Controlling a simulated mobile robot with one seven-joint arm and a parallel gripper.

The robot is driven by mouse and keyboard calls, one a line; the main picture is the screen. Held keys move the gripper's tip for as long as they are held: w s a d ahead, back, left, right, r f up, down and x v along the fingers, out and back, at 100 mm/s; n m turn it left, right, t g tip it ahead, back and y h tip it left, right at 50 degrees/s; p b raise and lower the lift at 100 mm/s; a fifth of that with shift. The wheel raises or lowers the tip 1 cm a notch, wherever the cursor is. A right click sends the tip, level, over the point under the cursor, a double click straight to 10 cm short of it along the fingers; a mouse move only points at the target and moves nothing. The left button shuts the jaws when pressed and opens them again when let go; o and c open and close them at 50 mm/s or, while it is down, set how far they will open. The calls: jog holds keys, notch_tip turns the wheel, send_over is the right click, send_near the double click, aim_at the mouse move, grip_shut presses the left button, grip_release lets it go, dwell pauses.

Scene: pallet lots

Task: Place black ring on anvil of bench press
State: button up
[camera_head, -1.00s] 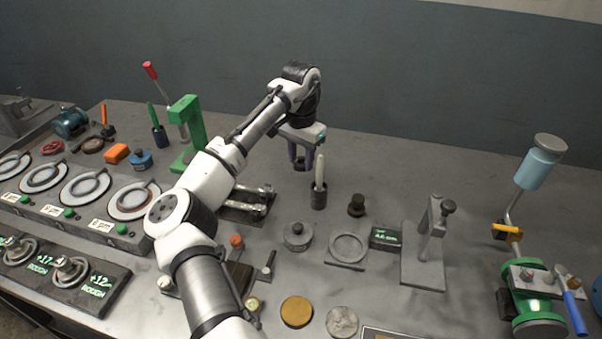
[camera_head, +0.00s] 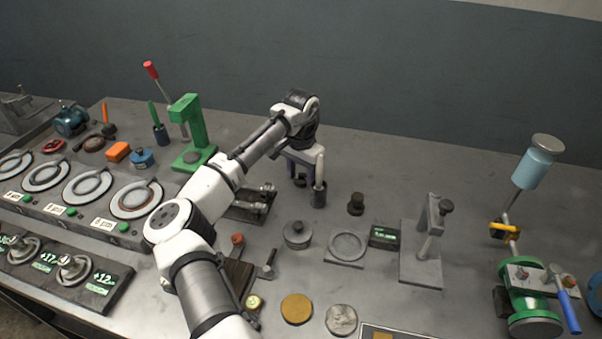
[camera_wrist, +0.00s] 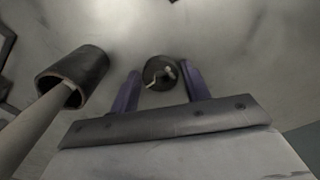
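A dark round piece (camera_wrist: 160,73), which looks like the black ring, lies between my gripper's fingertips in the wrist view. A small pale curved mark shows on it. My gripper (camera_wrist: 160,75) points down at the table with its purple fingers apart; narrow gaps show on both sides of the piece. In the head view my gripper (camera_head: 300,181) is low over the table, left of the dark cup. The green bench press (camera_head: 191,128), with a red-knobbed lever, stands upright at back left. Its dark round anvil (camera_head: 193,157) on the green base looks bare.
A dark cup (camera_head: 318,196) holding a pale rod stands close beside my gripper; it also shows in the wrist view (camera_wrist: 72,75). Clear table lies behind.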

jog(key=shift+o, duration=1)
jog(key=shift+r, duration=0.15)
